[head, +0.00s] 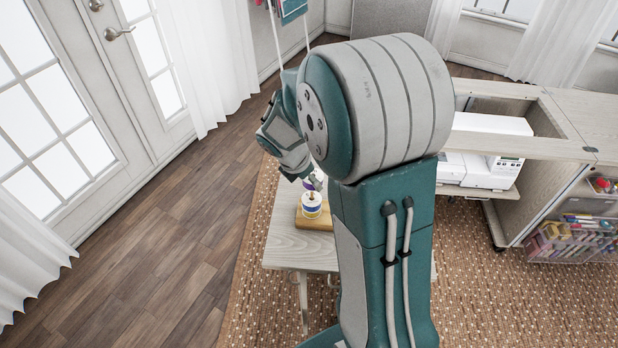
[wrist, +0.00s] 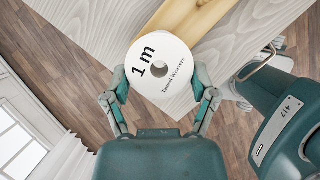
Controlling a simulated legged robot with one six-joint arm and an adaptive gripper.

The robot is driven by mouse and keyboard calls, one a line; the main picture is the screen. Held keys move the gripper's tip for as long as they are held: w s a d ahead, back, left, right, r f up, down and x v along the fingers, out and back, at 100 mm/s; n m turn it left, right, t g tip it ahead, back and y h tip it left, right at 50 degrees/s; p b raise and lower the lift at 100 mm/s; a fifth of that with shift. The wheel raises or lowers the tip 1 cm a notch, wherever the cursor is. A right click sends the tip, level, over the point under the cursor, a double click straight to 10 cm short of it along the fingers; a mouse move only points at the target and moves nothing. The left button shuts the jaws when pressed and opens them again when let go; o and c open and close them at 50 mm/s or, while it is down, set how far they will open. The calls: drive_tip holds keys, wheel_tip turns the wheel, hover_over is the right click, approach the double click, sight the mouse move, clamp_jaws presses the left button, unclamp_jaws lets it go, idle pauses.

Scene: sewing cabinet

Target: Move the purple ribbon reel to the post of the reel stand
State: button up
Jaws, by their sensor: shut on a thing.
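My gripper (wrist: 160,94) is shut on a reel (wrist: 180,50) in the wrist view. The reel's white end face, with a centre hole and "1 m" print, faces the camera, and its ribbon colour is hidden there. In the head view a bit of the purple reel (head: 317,178) shows at my gripper (head: 311,181), partly behind my arm. The light wooden reel stand (head: 314,223) lies on the small table just below, and its wood (wrist: 203,20) shows beyond the reel in the wrist view. I cannot make out the post clearly.
A white reel with a blue and yellow band (head: 311,205) stands on the stand's near part. The pale table (head: 290,247) is otherwise mostly bare on the left. A sewing cabinet (head: 572,125) with a white machine (head: 487,165) stands to the right.

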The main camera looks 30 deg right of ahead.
drive_tip(key=shift+a, duration=0.3)
drive_tip(key=shift+f, duration=0.15)
drive_tip(key=shift+d+f, duration=0.25)
drive_tip(key=shift+f, duration=0.2)
drive_tip(key=shift+a+f, duration=0.1)
drive_tip(key=shift+f, duration=0.2)
drive_tip(key=shift+f, duration=1.45)
idle(0.4)
